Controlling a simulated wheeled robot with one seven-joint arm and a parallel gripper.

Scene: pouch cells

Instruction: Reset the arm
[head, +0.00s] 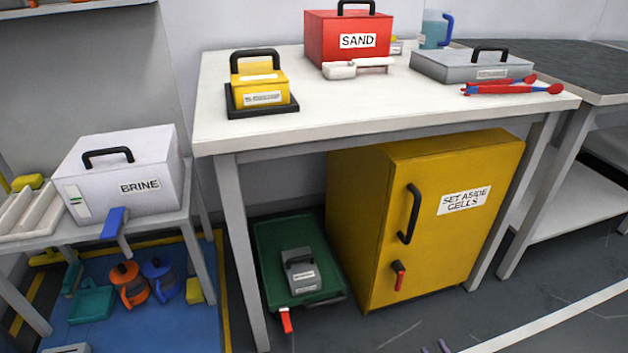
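Two small purple tips (434,348) poke up at the bottom edge, right of the middle, a little apart from each other. They may be the fingertips of my gripper, but too little shows to be sure. The rest of my arm is out of the picture. I cannot see whether my gripper is open or holds anything.
A white table (330,107) bears a red SAND box (322,40), a yellow handled block (259,78), a grey case (472,66) and red-blue tongs (512,89). A yellow cabinet (380,230) stands below. A BRINE box (120,172) is at left. Floor (390,325) in front is mostly clear.

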